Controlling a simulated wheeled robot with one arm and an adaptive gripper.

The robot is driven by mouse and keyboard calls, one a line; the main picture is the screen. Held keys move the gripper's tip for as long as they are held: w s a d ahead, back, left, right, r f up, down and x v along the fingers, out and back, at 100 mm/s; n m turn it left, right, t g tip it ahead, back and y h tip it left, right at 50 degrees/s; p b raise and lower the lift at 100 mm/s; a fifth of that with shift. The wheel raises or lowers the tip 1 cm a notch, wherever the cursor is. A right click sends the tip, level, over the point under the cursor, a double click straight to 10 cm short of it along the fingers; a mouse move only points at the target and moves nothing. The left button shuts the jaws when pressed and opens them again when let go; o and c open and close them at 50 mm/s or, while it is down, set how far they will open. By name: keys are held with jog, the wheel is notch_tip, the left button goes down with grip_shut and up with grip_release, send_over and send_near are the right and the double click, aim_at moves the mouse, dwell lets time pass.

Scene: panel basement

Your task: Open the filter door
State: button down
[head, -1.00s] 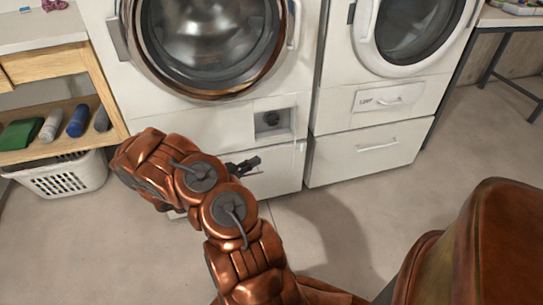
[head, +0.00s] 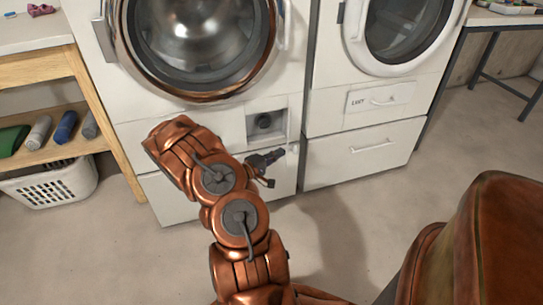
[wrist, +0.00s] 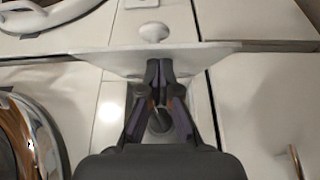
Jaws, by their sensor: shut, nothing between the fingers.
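The filter recess (head: 281,125) is uncovered at the lower right of the left machine, with a dark round filter cap (head: 263,121) inside. The white filter door (wrist: 100,62) stands swung out on the recess's right side and shows as a thin panel in the wrist view. Its pale round knob (wrist: 153,32) is on the outer face; it also shows in the head view (head: 294,148). My gripper (head: 281,154) is shut and empty, just below the recess in the head view. In the wrist view its fingertips (wrist: 160,65) are at the door's inner face; contact is unclear.
The left machine's large round door (head: 200,45) is above the recess. The right machine's drawer (head: 365,150) is shut. A wooden shelf (head: 55,155) and a white basket (head: 50,187) stand at left. The floor (head: 400,215) in front is clear.

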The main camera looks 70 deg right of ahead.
jog(key=shift+s, duration=0.1)
dwell(0.3)
jog(key=s+d+b, duration=0.3)
jog(key=s+b, duration=0.3)
jog(key=s, duration=0.2)
jog(key=shift+s+d, duration=0.2)
jog(key=shift+d, duration=0.2)
dwell(0.5)
jog(key=w+a+p, duration=0.1)
jog(key=a+p, duration=0.1)
jog(key=a, duration=1.1)
jog(key=shift+w, duration=0.4)
